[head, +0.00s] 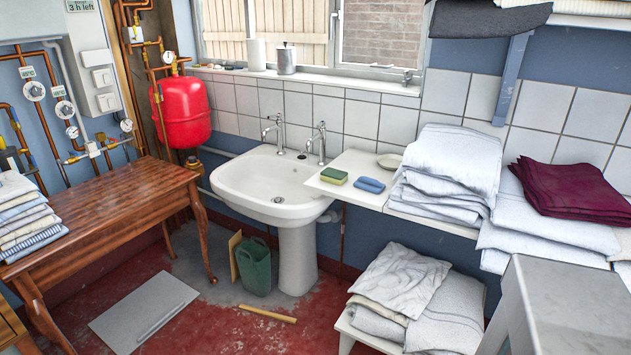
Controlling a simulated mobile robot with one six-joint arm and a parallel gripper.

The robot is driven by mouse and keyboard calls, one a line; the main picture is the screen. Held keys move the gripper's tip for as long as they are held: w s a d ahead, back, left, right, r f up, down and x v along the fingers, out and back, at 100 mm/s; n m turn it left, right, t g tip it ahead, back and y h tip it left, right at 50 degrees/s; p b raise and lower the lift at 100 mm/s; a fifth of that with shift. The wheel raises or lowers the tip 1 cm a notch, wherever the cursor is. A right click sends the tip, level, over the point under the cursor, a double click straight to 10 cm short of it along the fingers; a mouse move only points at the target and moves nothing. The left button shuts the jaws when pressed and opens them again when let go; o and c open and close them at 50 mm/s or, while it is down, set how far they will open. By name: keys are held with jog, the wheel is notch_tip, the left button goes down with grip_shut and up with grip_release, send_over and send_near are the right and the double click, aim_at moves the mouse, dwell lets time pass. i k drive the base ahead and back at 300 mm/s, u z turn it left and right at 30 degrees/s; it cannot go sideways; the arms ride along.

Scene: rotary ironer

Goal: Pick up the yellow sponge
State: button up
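A yellow sponge with a green top layer (333,176) lies flat on the white shelf (352,163) just right of the sink, near the shelf's front edge. Its yellow shows along the lower side. A blue sponge (369,185) lies close to its right, apart from it by a small gap. My gripper is not in view, and nothing is seen touching the yellow sponge.
A white pedestal sink (268,182) with two taps stands left of the shelf. Folded white linens (450,165) and a dark red cloth (565,189) are piled to the right. A grey box-shaped thing (575,300) fills the lower right.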

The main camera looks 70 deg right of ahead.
aim_at(337, 176)
jog(key=u, duration=0.8)
jog(key=k, duration=1.4)
jog(key=z, duration=0.8)
jog(key=i, duration=1.05)
jog(key=u, duration=0.1)
